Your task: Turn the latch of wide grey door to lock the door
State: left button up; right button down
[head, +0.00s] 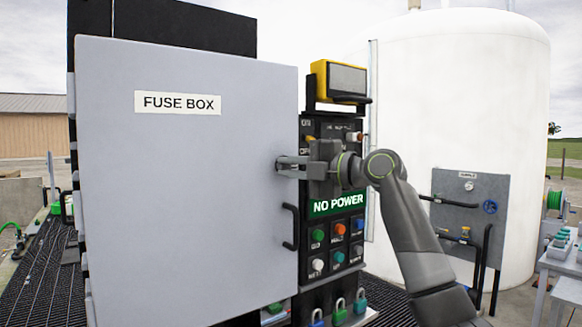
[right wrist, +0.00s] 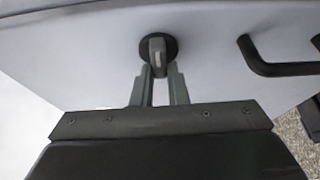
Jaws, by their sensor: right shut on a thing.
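The wide grey door (head: 185,235) fills the left of the head view and bears a "FUSE BOX" label (head: 178,103). Whether it sits fully flush cannot be told. My right gripper (head: 285,167) is at the door's right edge, above the black handle. In the right wrist view the latch (right wrist: 158,47) is a grey lever on a round black base. Its lever points down in the picture, between the fingertips of my right gripper (right wrist: 160,70), which is shut on it. In the head view the fingers mostly hide the latch. My left gripper is not in view.
A black door handle (head: 291,228) sticks out below my right gripper. Right of the door is a control panel (head: 333,262) with coloured knobs and a "NO POWER" sign (head: 338,204). A yellow-framed device (head: 340,80) sits on top. A white tank (head: 465,90) stands behind my right arm.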

jog(key=c, duration=1.4)
grip_release()
jog(key=shift+c, duration=0.2)
jog(key=shift+d, duration=0.1)
jog(key=shift+s+d+f+b, duration=0.1)
jog(key=shift+s+d+b, duration=0.05)
jog(key=shift+d+b, duration=0.2)
jog(key=b+v, duration=0.6)
jog(key=v, duration=1)
jog(key=shift+d, duration=0.25)
jog(key=shift+s, duration=0.1)
